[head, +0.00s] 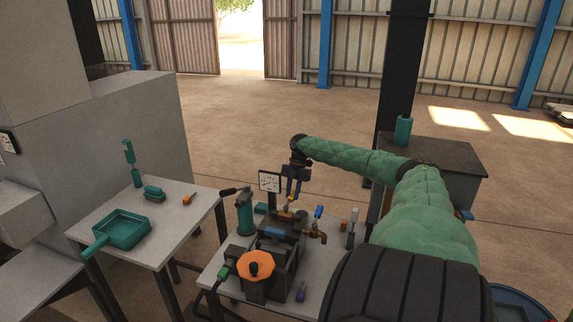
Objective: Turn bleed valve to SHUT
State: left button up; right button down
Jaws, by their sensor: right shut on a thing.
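My right gripper (291,199) reaches in from the right on its green-sleeved arm and points down over the dark press (278,252). It is shut on a small brass-coloured fitting (285,213) on top of the press, behind the orange handwheel (256,265). Its fingers partly cover the fitting, so I cannot tell for sure that it is the bleed valve. Just right of it, a brass tap (314,234) with an upright blue handle (318,213) stands apart from the gripper. No SHUT marking is legible. My left gripper is not in view.
A gauge (269,182) stands close behind the press, beside a green cylinder (244,212) with a black lever. The left table (182,222) bears a green tray (122,232).

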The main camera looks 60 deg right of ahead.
dwell(0.4)
jog(key=c, duration=1.2)
grip_release()
jog(key=shift+w, duration=0.1)
